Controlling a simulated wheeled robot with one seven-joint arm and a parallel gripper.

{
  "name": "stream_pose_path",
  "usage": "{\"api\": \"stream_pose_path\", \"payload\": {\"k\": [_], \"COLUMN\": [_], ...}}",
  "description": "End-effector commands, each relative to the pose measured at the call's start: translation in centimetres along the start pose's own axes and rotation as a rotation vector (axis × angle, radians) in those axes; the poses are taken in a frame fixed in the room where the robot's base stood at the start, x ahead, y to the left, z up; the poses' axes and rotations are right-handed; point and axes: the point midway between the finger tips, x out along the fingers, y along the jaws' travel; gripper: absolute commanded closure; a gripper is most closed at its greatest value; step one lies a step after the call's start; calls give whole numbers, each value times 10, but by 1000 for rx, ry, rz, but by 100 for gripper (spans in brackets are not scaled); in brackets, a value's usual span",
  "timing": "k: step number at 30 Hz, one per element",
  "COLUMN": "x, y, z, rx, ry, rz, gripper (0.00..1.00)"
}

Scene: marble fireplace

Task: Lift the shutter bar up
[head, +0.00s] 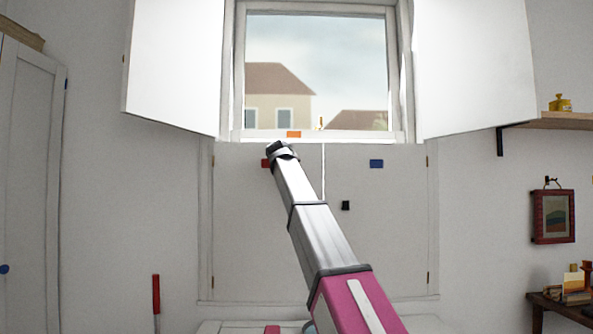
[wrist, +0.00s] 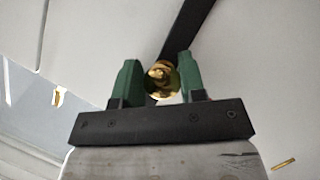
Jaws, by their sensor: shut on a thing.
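In the wrist view, the dark shutter bar (wrist: 187,28) runs from the upper right down to a round brass knob (wrist: 160,74). My gripper (wrist: 160,82) has its two green fingers on either side of this knob and is shut on it. The bar lies slanted across a pale panel with a dark seam. In the head view, my arm reaches up to the closed lower shutters (head: 380,240), just below the window sill. The fingers, knob and bar are hidden behind the arm's end there.
The upper shutters (head: 175,65) (head: 470,65) stand open beside the window (head: 330,70). A blue patch (head: 376,163) and a black piece (head: 346,205) are on the lower right shutter. A shelf (head: 555,121) is at the right, a cabinet (head: 30,180) at the left.

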Motion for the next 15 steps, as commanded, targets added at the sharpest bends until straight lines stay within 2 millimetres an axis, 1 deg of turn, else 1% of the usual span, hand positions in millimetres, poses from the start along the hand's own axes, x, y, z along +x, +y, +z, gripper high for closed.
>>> {"api": "stream_pose_path", "payload": {"k": [6,15], "x": [-1,-2], "y": [-6,-9], "z": [-6,-8], "rx": [-53,-65], "ry": [4,8], "rz": [22,25], "gripper": [100,100]}}
